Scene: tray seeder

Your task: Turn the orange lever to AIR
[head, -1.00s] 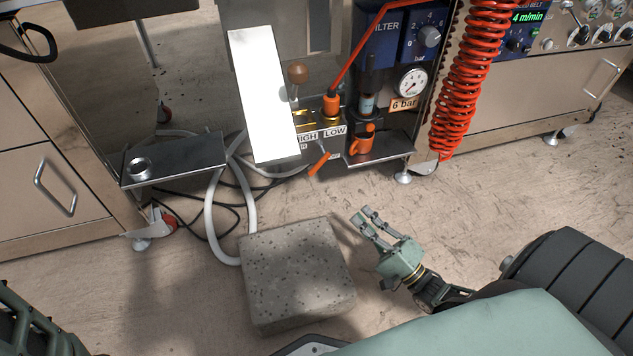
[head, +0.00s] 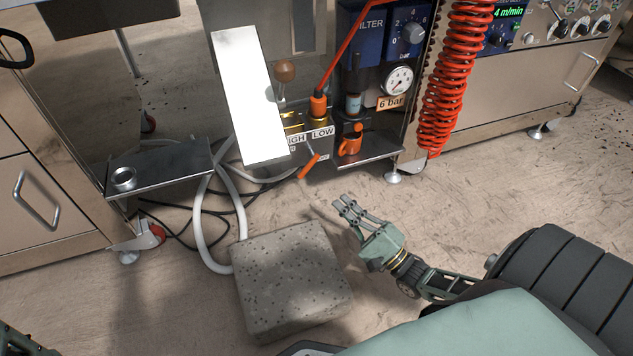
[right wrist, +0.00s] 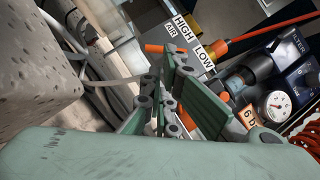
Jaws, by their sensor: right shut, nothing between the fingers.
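The orange lever (head: 309,166) hangs slanted down to the left on the front of the valve unit, below the HIGH and LOW labels (head: 322,132). In the right wrist view the lever (right wrist: 155,48) shows beyond my fingers, close to a label reading AIR (right wrist: 171,27). My right gripper (head: 344,203) is shut and empty, below and to the right of the lever, apart from it. Its fingers (right wrist: 168,82) also show in the right wrist view.
A speckled stone block (head: 290,280) stands on the floor left of my right gripper. A tilted white panel (head: 250,95) is left of the valve. A red coiled hose (head: 455,80) hangs to the right.

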